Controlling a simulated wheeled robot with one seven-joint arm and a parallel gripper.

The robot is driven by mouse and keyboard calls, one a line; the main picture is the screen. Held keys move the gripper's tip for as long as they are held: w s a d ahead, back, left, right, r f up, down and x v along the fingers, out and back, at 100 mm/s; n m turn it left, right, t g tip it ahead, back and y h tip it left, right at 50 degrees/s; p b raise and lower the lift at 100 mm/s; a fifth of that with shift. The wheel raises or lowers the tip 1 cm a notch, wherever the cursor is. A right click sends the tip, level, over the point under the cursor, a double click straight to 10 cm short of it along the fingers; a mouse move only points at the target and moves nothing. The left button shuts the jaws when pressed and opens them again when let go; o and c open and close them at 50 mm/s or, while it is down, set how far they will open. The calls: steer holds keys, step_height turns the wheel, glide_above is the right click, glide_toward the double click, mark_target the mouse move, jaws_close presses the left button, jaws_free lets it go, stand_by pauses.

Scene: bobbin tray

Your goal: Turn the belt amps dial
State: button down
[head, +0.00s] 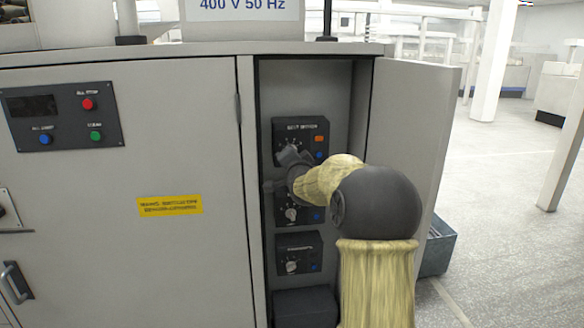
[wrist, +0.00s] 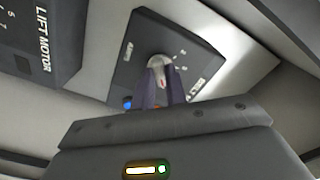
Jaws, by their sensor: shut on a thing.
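The top dark control panel (head: 312,128) in the open cabinet bay has a label that seems to read BELT MOTOR, too small to be sure. My gripper (head: 288,155) reaches this panel from the right and covers much of its lower left. In the wrist view, my gripper's fingers (wrist: 161,80) are shut on a pale grey dial (wrist: 159,62) with a red mark. Tick marks and small numbers lie around the dial. The dial is mostly hidden by my gripper in the head view.
Below are a second panel with a dial (head: 291,214) and a third panel (head: 299,254). A LIFT MOTOR panel (wrist: 35,45) shows at left in the wrist view. The open cabinet door (head: 412,130) stands right of my arm; a blue-grey bin (head: 438,250) sits beyond.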

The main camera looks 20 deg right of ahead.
steer(key=shift+m+b, duration=0.8)
steer(key=shift+m, duration=0.2)
steer(key=c, duration=1.4)
jaws_free()
steer(key=shift+c, duration=0.2)
steer(key=shift+s, duration=0.1)
steer(key=b+v, duration=0.4)
steer(key=v, duration=1.3)
steer(key=shift+s+a, duration=0.1)
